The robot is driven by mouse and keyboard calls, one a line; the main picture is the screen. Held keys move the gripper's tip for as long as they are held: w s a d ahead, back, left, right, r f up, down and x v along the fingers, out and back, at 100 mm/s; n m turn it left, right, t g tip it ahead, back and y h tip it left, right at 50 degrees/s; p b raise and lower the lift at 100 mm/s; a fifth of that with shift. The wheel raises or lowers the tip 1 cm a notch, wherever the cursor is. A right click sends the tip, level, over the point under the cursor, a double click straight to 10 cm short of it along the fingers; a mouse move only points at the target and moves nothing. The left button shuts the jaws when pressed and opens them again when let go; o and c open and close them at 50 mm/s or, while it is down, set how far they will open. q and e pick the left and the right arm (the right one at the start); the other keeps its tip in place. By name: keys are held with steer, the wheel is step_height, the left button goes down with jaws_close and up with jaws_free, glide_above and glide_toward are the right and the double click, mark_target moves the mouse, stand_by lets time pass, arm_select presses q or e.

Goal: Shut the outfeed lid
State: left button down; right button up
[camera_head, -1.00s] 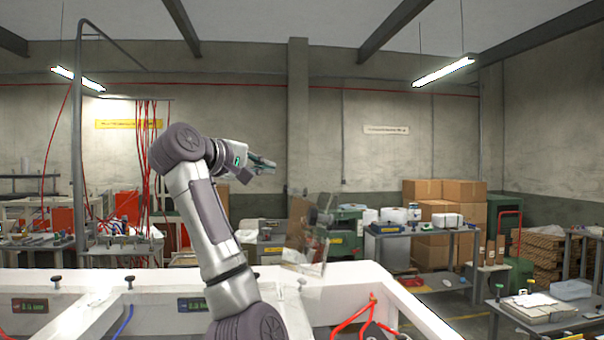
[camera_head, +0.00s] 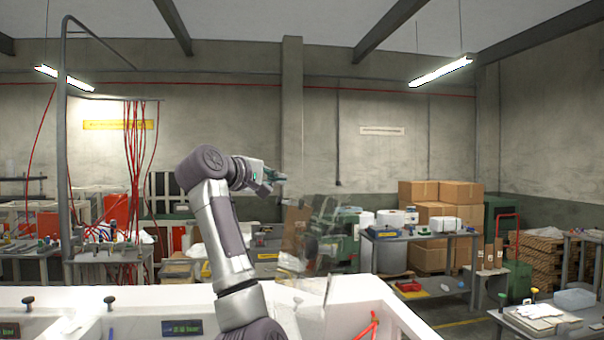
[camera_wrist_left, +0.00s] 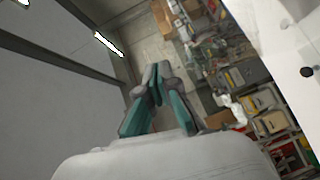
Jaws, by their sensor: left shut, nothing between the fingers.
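The outfeed lid (camera_head: 316,236) looks like a clear, see-through panel in the head view. It stands raised and tilted above the white machine (camera_head: 350,294), right of my left arm. Its edges are faint against the clutter behind, so its exact angle is hard to tell. My left gripper (camera_head: 272,178) is shut and empty, up and to the left of the lid and apart from it. In the left wrist view its teal fingertips (camera_wrist_left: 155,82) are together with nothing between them. My right gripper is not in view.
The white machine frame with black knobs and a small display (camera_head: 187,327) spans the foreground. A red hose (camera_head: 368,328) lies in its right opening. Behind stand a bench (camera_head: 425,237) and stacked cardboard boxes (camera_head: 428,215). The air around the gripper looks clear.

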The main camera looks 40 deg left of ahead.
mark_target(310, 185)
arm_select(q)
steer(key=w+p, duration=0.1)
steer(key=w, duration=0.1)
steer(key=w+d+p, duration=0.1)
steer(key=w, duration=0.1)
steer(key=w+d+f+p, duration=0.1)
steer(key=w+p, duration=0.1)
steer(key=w, duration=0.1)
steer(key=shift+f, duration=0.1)
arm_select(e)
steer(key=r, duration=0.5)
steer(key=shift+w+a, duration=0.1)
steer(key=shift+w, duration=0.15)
arm_select(q)
steer(key=shift+a+f, duration=0.15)
steer(key=shift+a, duration=0.15)
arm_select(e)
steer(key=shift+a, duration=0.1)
arm_select(q)
steer(key=shift+w, duration=0.1)
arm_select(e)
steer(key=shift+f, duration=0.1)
